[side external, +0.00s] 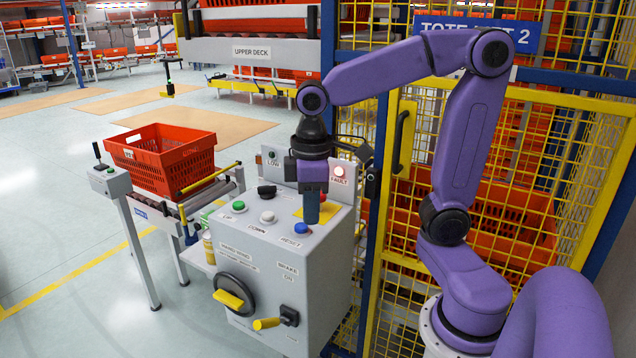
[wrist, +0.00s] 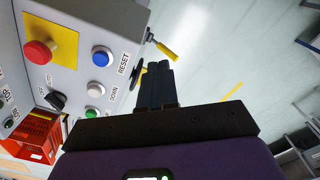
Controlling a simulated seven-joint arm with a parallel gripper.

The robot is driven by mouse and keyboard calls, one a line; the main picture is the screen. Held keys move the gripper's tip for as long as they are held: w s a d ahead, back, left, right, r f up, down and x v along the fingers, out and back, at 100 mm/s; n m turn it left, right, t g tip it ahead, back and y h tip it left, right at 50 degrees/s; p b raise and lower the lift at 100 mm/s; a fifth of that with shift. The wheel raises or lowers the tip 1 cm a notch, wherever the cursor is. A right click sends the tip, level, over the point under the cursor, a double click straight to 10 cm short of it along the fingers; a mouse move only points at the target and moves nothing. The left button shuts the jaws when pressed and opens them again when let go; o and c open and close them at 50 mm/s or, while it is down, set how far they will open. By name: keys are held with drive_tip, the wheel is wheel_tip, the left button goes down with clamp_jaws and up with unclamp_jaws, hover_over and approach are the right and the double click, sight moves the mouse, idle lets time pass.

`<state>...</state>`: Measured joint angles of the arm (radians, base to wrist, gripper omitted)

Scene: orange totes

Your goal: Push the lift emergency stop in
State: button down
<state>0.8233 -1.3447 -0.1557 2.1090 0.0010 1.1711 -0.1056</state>
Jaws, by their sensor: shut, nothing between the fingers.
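The emergency stop is a red mushroom button (wrist: 38,52) on a yellow plate (wrist: 64,42), on the grey control box's sloped top. In the side view, only part of the red button (side external: 323,197) shows behind my fingers, with the yellow plate (side external: 329,212) beside them. My gripper (side external: 311,221) points down over the box top, shut and empty. In the wrist view, my gripper (wrist: 158,66) shows its closed dark fingers to the right of the red button, apart from it in the picture. Whether the fingertips touch the box cannot be told.
Close by on the box are a blue RESET button (side external: 301,229), a white DOWN button (side external: 267,217), a green button (side external: 238,206) and a black knob (side external: 267,191). A FAULT lamp (side external: 339,172) stands behind. A handwheel (side external: 233,294) is on the front. Yellow fencing (side external: 405,150) rises at right.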

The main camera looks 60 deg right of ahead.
drive_tip(key=w+d+r+m, duration=0.3)
drive_tip(key=w+d+r, duration=0.1)
drive_tip(key=d, duration=0.5)
drive_tip(key=w+d+r+m, duration=0.4)
drive_tip(key=w+d, duration=0.1)
drive_tip(key=d, duration=0.4)
drive_tip(key=shift+w+d+r, duration=0.25)
drive_tip(key=shift+w+d, duration=0.1)
wheel_tip(320, 180, down, 14)
drive_tip(key=shift+f, duration=0.1)
